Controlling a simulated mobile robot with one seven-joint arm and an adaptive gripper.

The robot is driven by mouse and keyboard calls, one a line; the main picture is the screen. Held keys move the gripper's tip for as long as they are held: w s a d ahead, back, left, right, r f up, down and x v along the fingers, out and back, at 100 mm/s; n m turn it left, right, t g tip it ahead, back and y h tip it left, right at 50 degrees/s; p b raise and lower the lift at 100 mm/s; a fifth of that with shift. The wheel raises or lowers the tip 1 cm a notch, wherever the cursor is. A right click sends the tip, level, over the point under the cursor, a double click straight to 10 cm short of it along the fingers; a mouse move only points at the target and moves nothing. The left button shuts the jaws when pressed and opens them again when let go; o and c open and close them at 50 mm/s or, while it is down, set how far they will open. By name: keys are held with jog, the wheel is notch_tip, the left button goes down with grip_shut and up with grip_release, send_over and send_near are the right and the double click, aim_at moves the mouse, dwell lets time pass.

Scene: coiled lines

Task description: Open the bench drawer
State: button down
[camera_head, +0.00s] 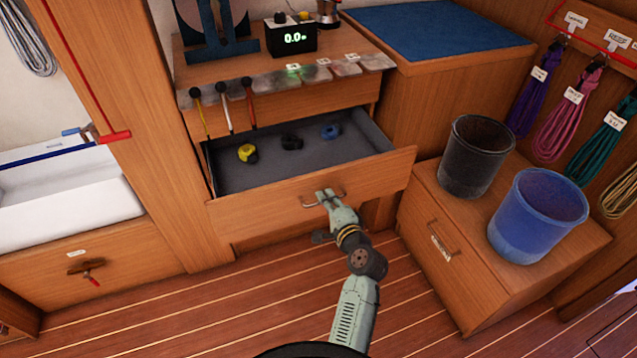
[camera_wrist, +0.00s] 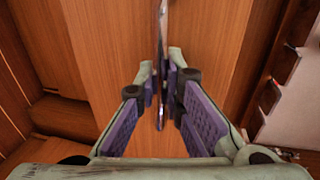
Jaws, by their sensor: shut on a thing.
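The bench drawer (camera_head: 260,216) is pulled well out of the wooden bench (camera_head: 230,75) in the head view. Its grey inside holds a yellow item (camera_head: 247,153), a black item (camera_head: 291,142) and a blue item (camera_head: 330,131). A metal bar handle (camera_head: 309,204) is on the drawer front. My gripper (camera_head: 328,197) is shut on the right part of this handle. In the wrist view, the handle (camera_wrist: 161,60) runs between the two purple-padded fingers. The fingertips hide part of the handle.
A wooden cabinet (camera_head: 450,285) with a black bucket (camera_head: 477,157) and a blue bucket (camera_head: 538,215) stands close to the drawer's right. Tools with yellow, white and red shafts hang at the bench's front left. Plank floor (camera_head: 230,320) is clear in front.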

jog(key=shift+f+v, duration=0.2)
jog(key=shift+v, duration=0.85)
jog(key=shift+f+v, duration=0.25)
jog(key=shift+v, duration=0.8)
jog(key=c, duration=2)
grip_release()
jog(key=shift+o, duration=0.2)
jog(key=shift+r, duration=0.1)
